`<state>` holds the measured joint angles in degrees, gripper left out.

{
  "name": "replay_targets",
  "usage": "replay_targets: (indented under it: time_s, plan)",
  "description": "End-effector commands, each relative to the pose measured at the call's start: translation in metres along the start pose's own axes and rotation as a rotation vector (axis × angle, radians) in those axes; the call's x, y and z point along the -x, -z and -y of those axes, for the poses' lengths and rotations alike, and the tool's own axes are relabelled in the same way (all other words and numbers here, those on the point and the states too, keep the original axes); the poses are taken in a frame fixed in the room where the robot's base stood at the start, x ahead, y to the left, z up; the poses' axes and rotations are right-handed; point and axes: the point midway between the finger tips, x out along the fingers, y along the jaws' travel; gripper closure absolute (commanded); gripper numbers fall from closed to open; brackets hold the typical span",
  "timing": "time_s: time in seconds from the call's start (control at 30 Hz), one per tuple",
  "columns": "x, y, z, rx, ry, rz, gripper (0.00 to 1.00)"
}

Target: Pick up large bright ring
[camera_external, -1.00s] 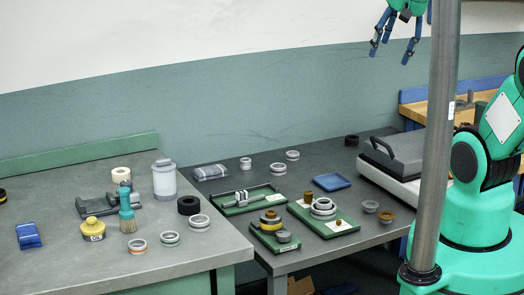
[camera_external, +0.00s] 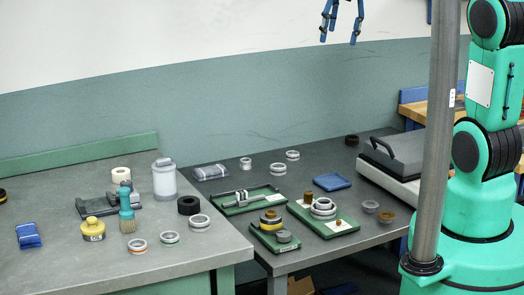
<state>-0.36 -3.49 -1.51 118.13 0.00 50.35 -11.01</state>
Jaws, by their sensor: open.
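Several bright metal rings lie on the two tables; I cannot tell for sure which one is the large bright ring. One large bright ring (camera_external: 199,222) lies near the front right edge of the left table. Other bright rings are on the right table: one (camera_external: 278,169) and another (camera_external: 292,155) toward the back, a smaller one (camera_external: 245,163), and a stack (camera_external: 323,207) on a green tray (camera_external: 345,228). My gripper (camera_external: 340,40) is at the top of the picture, fingers spread and pointing down, open and empty, high above the right table.
A white jar (camera_external: 164,180), a brush (camera_external: 127,215) and a yellow pot (camera_external: 93,229) stand on the left table. A grey pole (camera_external: 440,130) rises at right.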

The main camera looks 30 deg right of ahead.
Motion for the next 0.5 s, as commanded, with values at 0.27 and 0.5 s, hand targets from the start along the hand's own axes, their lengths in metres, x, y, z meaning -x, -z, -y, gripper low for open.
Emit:
replay_targets:
  time_s: [0.27,0.5]
  plan:
    - [-0.045,0.051,-0.009,0.044,0.011,0.047,0.38]
    - [-0.091,0.090,-0.016,0.081,0.021,0.085,0.38]
